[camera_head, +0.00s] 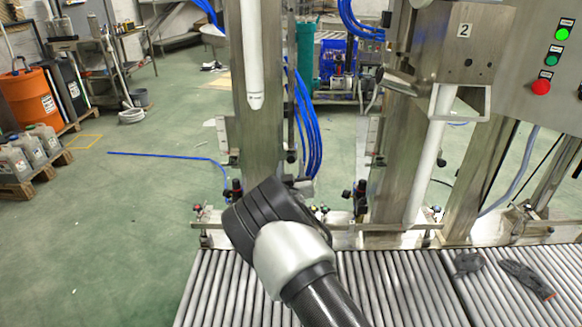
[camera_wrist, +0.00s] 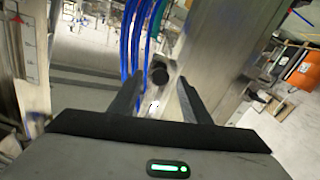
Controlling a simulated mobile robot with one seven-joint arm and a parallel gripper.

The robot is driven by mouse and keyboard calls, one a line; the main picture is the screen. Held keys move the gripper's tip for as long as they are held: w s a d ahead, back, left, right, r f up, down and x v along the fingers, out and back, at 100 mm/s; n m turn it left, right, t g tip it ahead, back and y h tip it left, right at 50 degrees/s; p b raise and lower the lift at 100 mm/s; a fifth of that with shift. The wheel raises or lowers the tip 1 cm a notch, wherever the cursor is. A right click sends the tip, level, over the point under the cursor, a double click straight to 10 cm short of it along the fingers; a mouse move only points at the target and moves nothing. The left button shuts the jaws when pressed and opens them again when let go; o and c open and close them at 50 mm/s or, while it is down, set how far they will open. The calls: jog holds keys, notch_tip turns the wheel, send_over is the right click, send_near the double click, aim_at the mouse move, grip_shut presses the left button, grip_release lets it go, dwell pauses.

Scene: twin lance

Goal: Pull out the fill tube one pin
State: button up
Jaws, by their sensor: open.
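The first fill tube (camera_head: 253,60) is a white tube hanging on the left steel column (camera_head: 262,140) in the head view. In the wrist view, a small dark round knob (camera_wrist: 160,73), which looks like the head of a pin, shows by the steel column (camera_wrist: 205,60). My gripper (camera_wrist: 158,84) is open, with one black finger to each side of the knob in the picture. I cannot tell how far the knob is from the fingertips, and no contact shows. In the head view, my dark wrist hides the fingertips and the pin.
Blue hoses (camera_head: 312,130) run down beside the left column and pass close to my fingers in the wrist view. A roller conveyor (camera_head: 225,290) lies below, with dark gloves (camera_head: 525,278) at right. The second white fill tube (camera_head: 430,155) stands right, under a box marked 2.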

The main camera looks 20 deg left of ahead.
jog(key=shift+x, duration=1.25)
grip_shut()
jog(key=shift+v, duration=1.1)
jog(key=shift+s+f, duration=0.1)
grip_release()
jog(key=shift+s, duration=0.1)
jog(key=p+v, duration=0.3)
jog(key=v, duration=1.4)
jog(key=shift+s, duration=0.25)
